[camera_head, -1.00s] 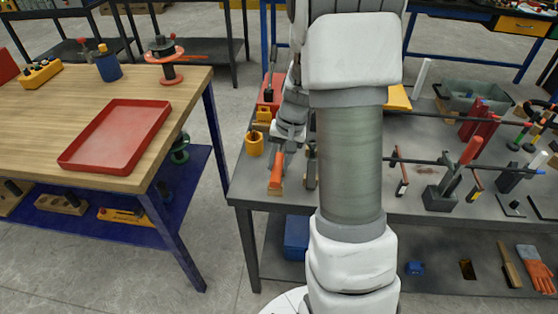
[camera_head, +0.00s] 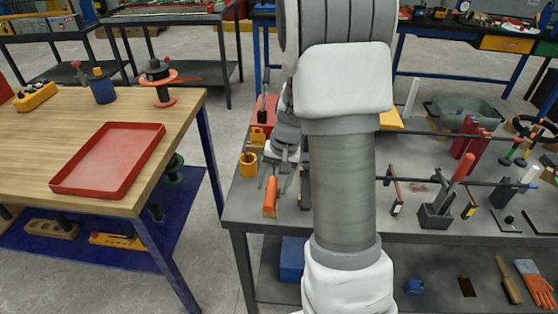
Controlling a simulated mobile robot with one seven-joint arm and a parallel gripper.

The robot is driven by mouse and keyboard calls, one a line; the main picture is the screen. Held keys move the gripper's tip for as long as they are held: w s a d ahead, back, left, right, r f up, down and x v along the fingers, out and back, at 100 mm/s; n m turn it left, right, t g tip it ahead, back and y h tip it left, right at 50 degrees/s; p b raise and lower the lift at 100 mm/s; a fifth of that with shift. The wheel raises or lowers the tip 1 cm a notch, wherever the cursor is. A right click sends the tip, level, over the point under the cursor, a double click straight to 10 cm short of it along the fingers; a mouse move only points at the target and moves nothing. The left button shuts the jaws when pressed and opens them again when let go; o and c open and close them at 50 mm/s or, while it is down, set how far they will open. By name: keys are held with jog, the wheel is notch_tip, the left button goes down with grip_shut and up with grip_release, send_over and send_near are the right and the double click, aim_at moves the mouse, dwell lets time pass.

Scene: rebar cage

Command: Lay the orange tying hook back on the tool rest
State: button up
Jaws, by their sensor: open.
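The orange tying hook (camera_head: 270,191) shows as an orange handle near the left front edge of the grey workbench. It appears to lie on a small wooden block, likely the tool rest (camera_head: 270,213). Its thin metal end is not clear, hidden or too small to see. My gripper (camera_head: 281,168) is open, pointing down just behind the orange handle. A small gap seems to separate them, but whether they touch is hard to tell. My large arm link hides the bench right of the gripper.
A yellow cup (camera_head: 248,165) stands close left of my gripper, with a red toolbox (camera_head: 264,112) behind. A wooden table with a red tray (camera_head: 108,160) is at left, across a floor gap.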

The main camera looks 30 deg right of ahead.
notch_tip(320, 180, up, 16)
jog(key=s+d+p, duration=0.1)
jog(key=d+p, duration=0.1)
jog(key=p, duration=0.1)
jog(key=shift+s+d+r, duration=0.2)
jog(key=shift+s+d, duration=0.1)
jog(key=shift+s, duration=0.1)
